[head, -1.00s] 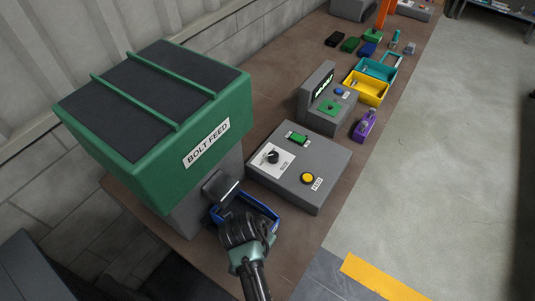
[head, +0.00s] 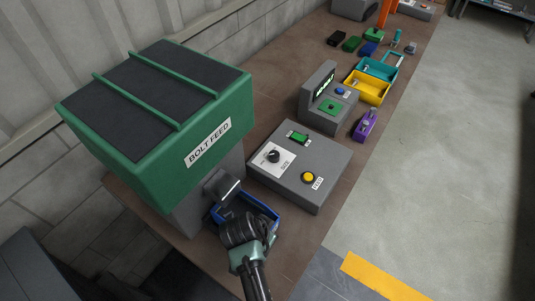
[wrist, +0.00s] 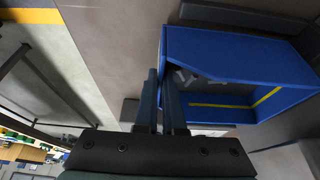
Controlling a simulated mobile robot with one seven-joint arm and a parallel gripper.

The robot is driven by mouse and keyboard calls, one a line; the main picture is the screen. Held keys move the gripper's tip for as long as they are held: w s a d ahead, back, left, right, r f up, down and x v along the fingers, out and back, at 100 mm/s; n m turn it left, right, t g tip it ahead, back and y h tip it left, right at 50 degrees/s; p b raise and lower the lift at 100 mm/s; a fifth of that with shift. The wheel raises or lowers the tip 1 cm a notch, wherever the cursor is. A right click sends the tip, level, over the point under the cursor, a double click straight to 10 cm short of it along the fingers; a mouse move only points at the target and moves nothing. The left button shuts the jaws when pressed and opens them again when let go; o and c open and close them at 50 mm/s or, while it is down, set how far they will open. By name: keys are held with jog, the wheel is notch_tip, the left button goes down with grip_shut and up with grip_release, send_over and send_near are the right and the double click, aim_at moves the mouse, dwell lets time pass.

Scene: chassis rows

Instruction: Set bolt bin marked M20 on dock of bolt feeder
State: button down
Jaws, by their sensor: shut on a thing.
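The blue bin (head: 268,213) is under the spout (head: 221,187) of the green-topped bolt feeder (head: 205,118), which is marked BOLT FEED. In the wrist view the open bin (wrist: 230,42) has grey pieces and a yellow stripe inside. My gripper (head: 238,222) is at the bin's near side and partly covers it. In the wrist view my gripper's fingers (wrist: 162,88) are close together at the bin's left wall, shut on it. No M20 mark is readable. The dock surface beneath the bin is mostly hidden, so I cannot tell how the bin rests.
A grey control box (head: 299,168) with a dial and a yellow button stands right of the feeder. Beyond it are a grey console (head: 325,104), a purple item (head: 364,125), and yellow (head: 372,88) and teal (head: 380,68) bins. The floor at the right is clear.

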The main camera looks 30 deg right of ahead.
jog(key=shift+f, duration=0.2)
jog(key=shift+f, duration=0.15)
jog(key=c, duration=0.9)
grip_release()
jog(key=shift+c, duration=0.2)
jog(key=shift+s, duration=0.1)
jog(key=b+v, duration=0.1)
jog(key=v, duration=1.2)
